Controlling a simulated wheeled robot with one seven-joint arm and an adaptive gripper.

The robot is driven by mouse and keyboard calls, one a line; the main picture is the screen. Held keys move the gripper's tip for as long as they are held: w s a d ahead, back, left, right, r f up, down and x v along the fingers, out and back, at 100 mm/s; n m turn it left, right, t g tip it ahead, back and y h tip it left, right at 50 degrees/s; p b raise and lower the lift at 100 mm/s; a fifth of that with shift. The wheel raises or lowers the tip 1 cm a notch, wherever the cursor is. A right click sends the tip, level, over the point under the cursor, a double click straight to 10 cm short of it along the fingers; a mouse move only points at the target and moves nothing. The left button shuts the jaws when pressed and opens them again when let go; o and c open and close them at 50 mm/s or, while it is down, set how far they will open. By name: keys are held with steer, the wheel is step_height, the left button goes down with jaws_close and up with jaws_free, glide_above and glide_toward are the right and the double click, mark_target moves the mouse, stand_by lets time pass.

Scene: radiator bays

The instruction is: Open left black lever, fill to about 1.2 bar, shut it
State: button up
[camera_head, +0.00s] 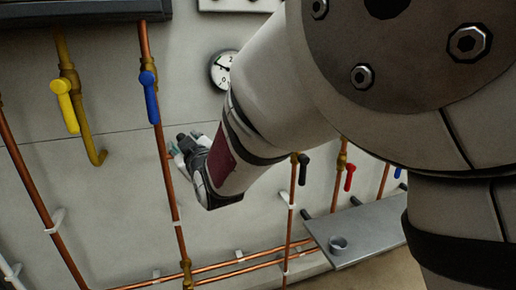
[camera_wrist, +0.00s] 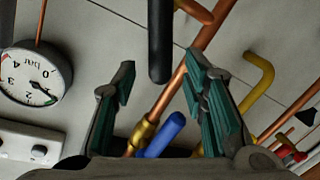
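A black lever (camera_wrist: 160,40) hangs into the wrist view from the top, its lower end between my gripper's fingers. My gripper (camera_wrist: 162,78) is open, with one green-padded finger on each side of the lever and gaps showing. In the head view my gripper (camera_head: 180,148) is close to the wall, right of a copper pipe, and my arm hides the lever there. The round pressure gauge (camera_head: 222,70) is partly covered by my arm. In the wrist view the gauge (camera_wrist: 35,85) appears turned over; its needle seems to lie between 0 and 1, too small to read exactly.
A blue lever (camera_head: 149,97) and a yellow lever (camera_head: 64,105) are on pipes to the left. Another black lever (camera_head: 303,168) and a red lever (camera_head: 349,177) are to the right. Copper pipes run close around my gripper.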

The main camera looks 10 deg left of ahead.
steer(key=v, duration=0.8)
steer(key=shift+s, duration=0.2)
steer(key=shift+d, duration=0.15)
stand_by(6.8)
